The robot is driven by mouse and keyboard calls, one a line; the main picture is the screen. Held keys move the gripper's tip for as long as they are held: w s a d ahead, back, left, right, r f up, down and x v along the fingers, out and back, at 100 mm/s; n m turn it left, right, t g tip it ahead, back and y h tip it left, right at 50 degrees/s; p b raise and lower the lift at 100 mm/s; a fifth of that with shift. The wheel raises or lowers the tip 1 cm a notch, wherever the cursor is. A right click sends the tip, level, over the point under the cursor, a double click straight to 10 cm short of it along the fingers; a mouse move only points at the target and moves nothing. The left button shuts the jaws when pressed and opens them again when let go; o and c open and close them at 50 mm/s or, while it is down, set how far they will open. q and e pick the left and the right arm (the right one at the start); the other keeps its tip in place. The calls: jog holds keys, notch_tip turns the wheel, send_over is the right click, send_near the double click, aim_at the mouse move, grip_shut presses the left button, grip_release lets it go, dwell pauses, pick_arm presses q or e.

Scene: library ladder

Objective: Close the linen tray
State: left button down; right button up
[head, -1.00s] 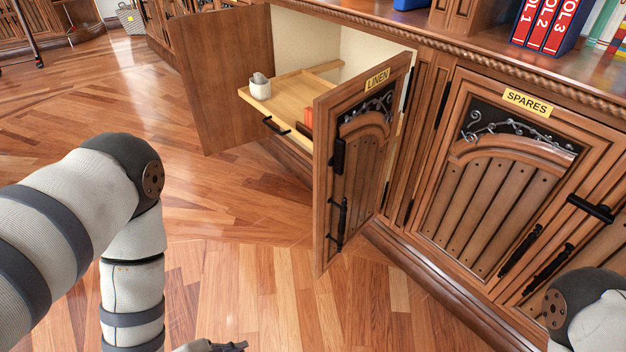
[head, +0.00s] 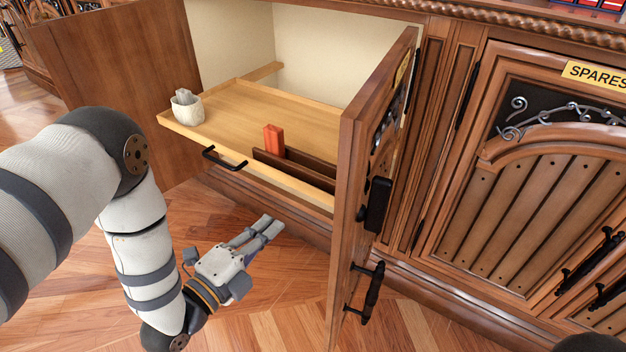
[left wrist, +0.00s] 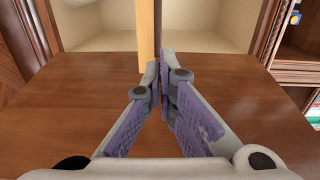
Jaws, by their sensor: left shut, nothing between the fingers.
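The linen tray (head: 255,101) is a light wooden pull-out shelf, sticking out of the open cabinet in the head view. A black bar handle (head: 224,162) is on its front edge. A pale cup (head: 187,110) with something grey in it stands at its left front corner. A red-orange object (head: 274,139) stands by a dark brown divider (head: 300,168) on the tray. My left gripper (head: 272,226) is shut and empty, below and in front of the tray, apart from the handle. Its closed fingers (left wrist: 163,92) also show in the left wrist view. My right gripper is out of view.
The left cabinet door (head: 125,85) and the right door (head: 362,170) stand open on either side of the tray. The right door juts out close to my gripper, with a black handle (head: 372,292). The spares cabinet (head: 550,180) is shut. Floor is clear in front.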

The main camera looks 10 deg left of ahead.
pick_arm(q)
jog(key=b, duration=0.5)
send_near(311, 185)
jog(key=x, duration=0.4)
jog(key=d+r+x, duration=0.1)
jog(key=x, duration=0.2)
jog(key=shift+s, duration=0.1)
jog(key=shift+w+d+r, duration=0.2)
jog(key=shift+w+r, duration=0.05)
jog(key=shift+w, duration=0.4)
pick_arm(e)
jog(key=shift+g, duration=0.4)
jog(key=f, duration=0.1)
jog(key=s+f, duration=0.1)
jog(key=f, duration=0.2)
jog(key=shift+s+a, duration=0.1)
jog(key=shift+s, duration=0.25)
pick_arm(q)
jog(key=shift+w, duration=0.1)
